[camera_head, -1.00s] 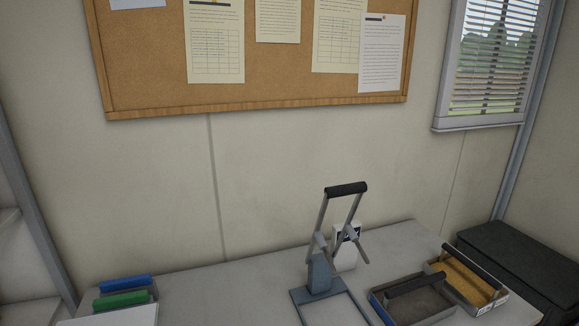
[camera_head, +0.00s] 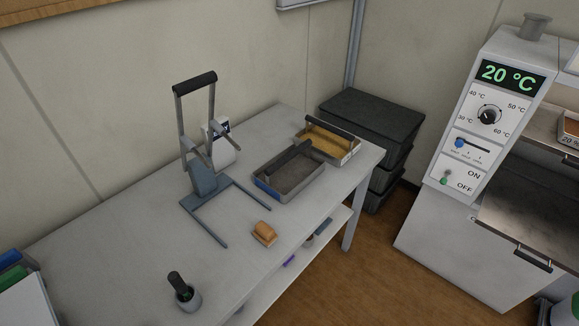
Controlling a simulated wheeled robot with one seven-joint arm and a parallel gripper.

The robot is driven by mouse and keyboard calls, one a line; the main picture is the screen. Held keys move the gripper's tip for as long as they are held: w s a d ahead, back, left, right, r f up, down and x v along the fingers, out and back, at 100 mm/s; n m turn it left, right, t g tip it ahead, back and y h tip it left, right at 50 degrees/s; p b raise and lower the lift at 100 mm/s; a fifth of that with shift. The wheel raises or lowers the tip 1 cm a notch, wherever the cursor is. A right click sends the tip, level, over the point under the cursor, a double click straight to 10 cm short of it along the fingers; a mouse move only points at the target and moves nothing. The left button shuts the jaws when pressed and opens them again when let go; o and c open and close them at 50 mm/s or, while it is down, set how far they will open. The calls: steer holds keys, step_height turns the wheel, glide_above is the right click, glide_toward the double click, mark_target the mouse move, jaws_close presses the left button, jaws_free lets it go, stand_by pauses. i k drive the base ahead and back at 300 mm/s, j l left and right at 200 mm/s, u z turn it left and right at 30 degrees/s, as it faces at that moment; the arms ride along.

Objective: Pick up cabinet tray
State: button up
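At the right edge stands a white cabinet (camera_head: 425,235) with a "20 °C" display, a dial and an ON/OFF switch. A tray (camera_head: 571,141) with a white label sits on its upper metal shelf, cut off by the picture's edge. Two more trays are on the white table: a dark tray (camera_head: 262,190) with a blue-marked front, and a light-rimmed tray (camera_head: 349,154) of yellow-brown material behind it. Each has a dark bar along it. My gripper is not in view.
A grey lever press (camera_head: 205,180) stands on the table (camera_head: 120,240), with a brown block-like item (camera_head: 264,233) and a small pot (camera_head: 188,297) nearer the front. Dark stacked boxes (camera_head: 370,125) stand behind the table. Wooden floor (camera_head: 375,265) is clear between table and cabinet.

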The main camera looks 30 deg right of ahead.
mark_target(283, 176)
steer(key=i+j+z, duration=0.3)
steer(key=i, duration=0.25)
steer(key=i+j+z, duration=0.3)
steer(key=i, duration=0.2)
